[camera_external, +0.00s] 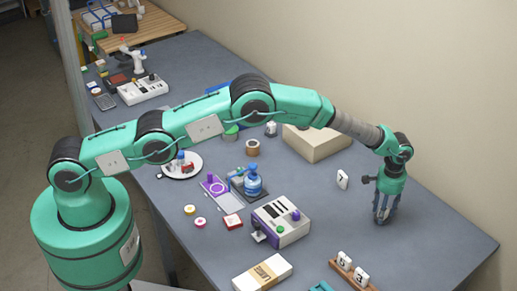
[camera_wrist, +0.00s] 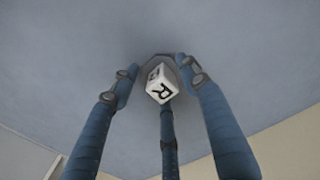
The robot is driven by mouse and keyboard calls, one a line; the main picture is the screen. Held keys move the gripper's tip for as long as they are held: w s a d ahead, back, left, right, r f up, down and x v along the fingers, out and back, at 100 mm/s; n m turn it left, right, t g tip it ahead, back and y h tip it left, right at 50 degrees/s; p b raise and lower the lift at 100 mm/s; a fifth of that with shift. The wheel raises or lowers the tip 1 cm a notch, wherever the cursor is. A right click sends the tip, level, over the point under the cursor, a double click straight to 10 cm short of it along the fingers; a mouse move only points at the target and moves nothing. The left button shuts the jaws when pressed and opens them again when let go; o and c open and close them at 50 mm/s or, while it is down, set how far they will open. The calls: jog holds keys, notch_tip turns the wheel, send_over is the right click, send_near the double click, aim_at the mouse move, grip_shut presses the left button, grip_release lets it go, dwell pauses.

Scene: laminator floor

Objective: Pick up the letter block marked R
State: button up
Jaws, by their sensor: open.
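The letter block marked R (camera_wrist: 161,84) is a small white cube with a black letter. In the wrist view it sits on the grey table between the fingertips of my gripper (camera_wrist: 159,72). My gripper is open, its fingers spread around the block. I cannot tell whether any finger touches it. In the external view my gripper (camera_external: 383,215) points down near the table's right side, low over the surface, and its fingers hide the block.
A white block marked 7 or Y (camera_external: 342,179) stands left of my gripper. A wooden rack (camera_external: 352,274) with white blocks lies at the front. A cardboard box (camera_external: 318,143) stands behind. A purple and white device (camera_external: 281,221) is further left. The table's right end is clear.

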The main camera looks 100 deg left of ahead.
jog(key=shift+c, duration=0.3)
grip_shut()
jog(key=shift+r, duration=0.2)
jog(key=shift+w+r, duration=0.1)
jog(key=shift+r, duration=1.5)
jog(key=s+d, duration=0.1)
jog(key=s, duration=0.4)
jog(key=s+d+r, duration=0.1)
jog(key=s+d, duration=0.1)
jog(key=s, duration=0.3)
jog(key=s+d, duration=0.1)
jog(key=s, duration=0.4)
jog(key=shift+s+d+r, duration=0.15)
jog(key=shift+d+r, duration=0.15)
jog(key=shift+d, duration=0.1)
